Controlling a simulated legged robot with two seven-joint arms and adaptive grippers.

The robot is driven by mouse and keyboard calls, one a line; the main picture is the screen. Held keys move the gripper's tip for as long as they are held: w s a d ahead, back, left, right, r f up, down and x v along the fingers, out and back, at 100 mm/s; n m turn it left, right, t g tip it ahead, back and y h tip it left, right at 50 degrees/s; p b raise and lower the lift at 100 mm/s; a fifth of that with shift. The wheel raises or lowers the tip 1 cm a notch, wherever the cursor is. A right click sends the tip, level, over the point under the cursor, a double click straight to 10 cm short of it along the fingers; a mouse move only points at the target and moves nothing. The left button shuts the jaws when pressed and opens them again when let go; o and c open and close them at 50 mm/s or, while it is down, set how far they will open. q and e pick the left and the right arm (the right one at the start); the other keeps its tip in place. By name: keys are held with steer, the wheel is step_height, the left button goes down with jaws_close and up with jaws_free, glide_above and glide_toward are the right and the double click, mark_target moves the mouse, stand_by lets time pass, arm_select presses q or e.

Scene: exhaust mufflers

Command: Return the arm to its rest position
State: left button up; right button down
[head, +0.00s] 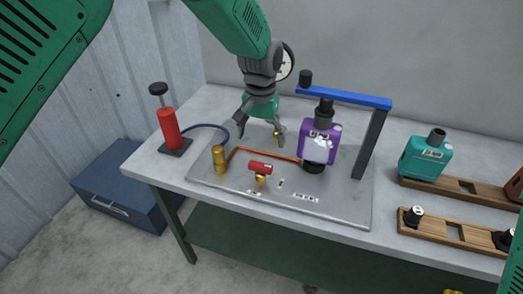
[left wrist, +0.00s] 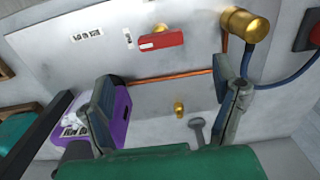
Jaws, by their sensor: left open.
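My left gripper (head: 261,133) hangs over the back of the metal plate (head: 215,185), its fingers spread and nothing between them. It is left of the purple muffler (head: 318,143) and behind the copper pipe. In the left wrist view the open fingers (left wrist: 163,88) frame bare plate and a small brass fitting (left wrist: 179,108). The purple muffler (left wrist: 122,105) shows there partly hidden behind one finger. In the head view it stands upright under the blue-topped frame (head: 345,97), with a white patch on its front. My right gripper is not in view.
A red pump (head: 168,127) with a hose, a brass cylinder (head: 220,160) and a red-handled valve (head: 260,168) are to the left and front. A teal muffler (head: 425,157) stands on a wooden rack (head: 465,188) at right. A blue box (head: 125,205) is on the floor.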

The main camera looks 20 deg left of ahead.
arm_select(q)
steer(key=shift+r, duration=0.65)
steer(key=s+a+f, duration=0.1)
steer(key=s+f, duration=0.1)
steer(key=f, duration=0.1)
steer(key=s+a+f, duration=0.1)
steer(key=s+f, duration=0.1)
steer(key=f, duration=0.2)
steer(key=s+a+f, duration=0.2)
steer(key=f, duration=0.2)
steer(key=shift+s+a, duration=0.1)
steer(key=shift+s, duration=0.2)
steer(key=s+a+f, duration=0.4)
steer(key=s+f, duration=0.4)
steer(key=s, duration=0.2)
steer(key=s+a+f+b, duration=0.1)
steer(key=s+a+f, duration=0.1)
steer(key=s, duration=0.9)
steer(key=s+a+f, duration=0.2)
steer(key=s, duration=1)
steer(key=w+f+b, duration=0.3)
steer(key=f+b, duration=0.7)
steer(key=shift+w+d+t, duration=0.15)
steer(key=shift+d+t, duration=0.15)
steer(key=shift+d, duration=0.05)
